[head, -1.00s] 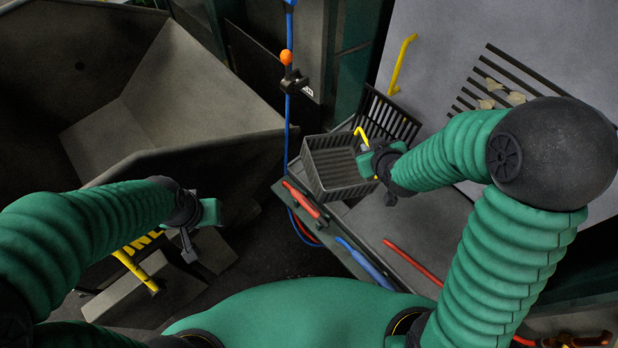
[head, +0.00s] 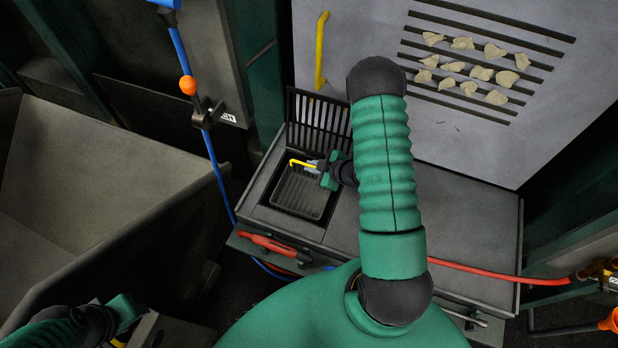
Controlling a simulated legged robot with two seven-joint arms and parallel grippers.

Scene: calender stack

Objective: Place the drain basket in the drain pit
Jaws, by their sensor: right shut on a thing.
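The drain basket (head: 303,194) is a dark ribbed basket with a yellow handle (head: 302,163). It sits down inside the square drain pit (head: 276,208) at the left of the grey bench top, its top near the level of the bench. My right gripper (head: 318,166) is shut on the yellow handle at the basket's upper side. The basket's far right corner is partly hidden by the gripper. My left gripper (head: 128,309) is low at the left, away from the bench; its fingers are not clear.
A black slatted grate (head: 318,122) stands upright behind the pit. A grey panel with slots and several pale pieces (head: 480,72) rises behind. A blue hose (head: 203,130) hangs left of the bench. A big grey bin (head: 110,185) fills the left. A red hose (head: 490,272) crosses the bench front.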

